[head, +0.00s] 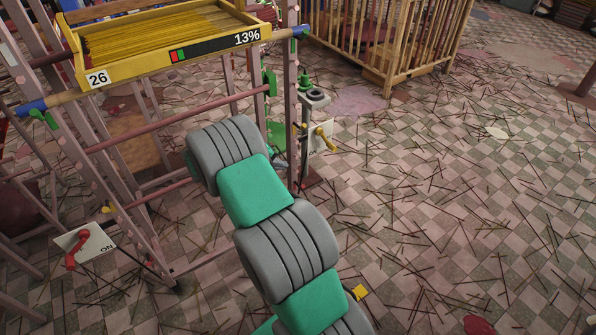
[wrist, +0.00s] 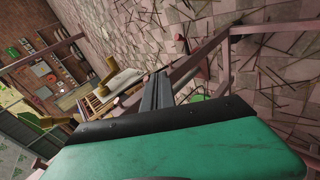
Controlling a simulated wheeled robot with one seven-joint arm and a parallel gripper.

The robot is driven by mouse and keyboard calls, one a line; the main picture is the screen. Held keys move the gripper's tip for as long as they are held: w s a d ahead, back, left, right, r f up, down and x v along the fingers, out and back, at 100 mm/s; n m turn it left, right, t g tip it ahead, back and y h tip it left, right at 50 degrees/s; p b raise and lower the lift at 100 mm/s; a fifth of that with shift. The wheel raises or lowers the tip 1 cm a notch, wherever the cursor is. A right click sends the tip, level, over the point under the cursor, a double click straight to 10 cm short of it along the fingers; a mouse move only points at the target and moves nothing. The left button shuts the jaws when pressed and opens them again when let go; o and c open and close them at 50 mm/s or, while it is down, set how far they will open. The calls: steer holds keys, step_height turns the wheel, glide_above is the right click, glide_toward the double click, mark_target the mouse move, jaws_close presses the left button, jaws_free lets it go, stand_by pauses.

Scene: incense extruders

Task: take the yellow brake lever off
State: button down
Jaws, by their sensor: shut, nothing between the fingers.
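The yellow brake lever (head: 324,131) sits on a small white plate (head: 322,142) beside the rack's right front post. In the wrist view the yellow lever (wrist: 107,72) shows on its white plate (wrist: 124,84), left of my fingers. My gripper (wrist: 157,80) is shut and empty, its dark fingers close together, apart from the lever in the picture. In the head view my arm reaches up toward the post and hides most of my gripper. How far the fingertips are from the lever in depth is hard to tell.
The metal rack (head: 150,120) holds a yellow tray (head: 165,58) of incense sticks, marked 26 and 13%. A red lever (head: 75,250) on a plate marked ON is at lower left. A wooden crib-like crate (head: 390,45) stands behind. Scattered sticks cover the open tiled floor at right.

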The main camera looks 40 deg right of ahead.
steer(key=s+a+r+t+y, duration=0.2)
steer(key=a+r+y, duration=0.2)
steer(key=a+r, duration=0.5)
steer(key=s+a+r+n+y, duration=0.1)
steer(key=s+a+y, duration=0.2)
steer(key=s+a, duration=0.6)
steer(key=s+a+r+n+y, duration=0.1)
steer(key=s+a+r+y, duration=0.1)
steer(key=s+a, duration=0.8)
steer(key=shift+s+a+r+y, duration=0.25)
steer(key=shift+a+y, duration=0.15)
steer(key=shift+a, duration=0.85)
steer(key=shift+a, duration=0.1)
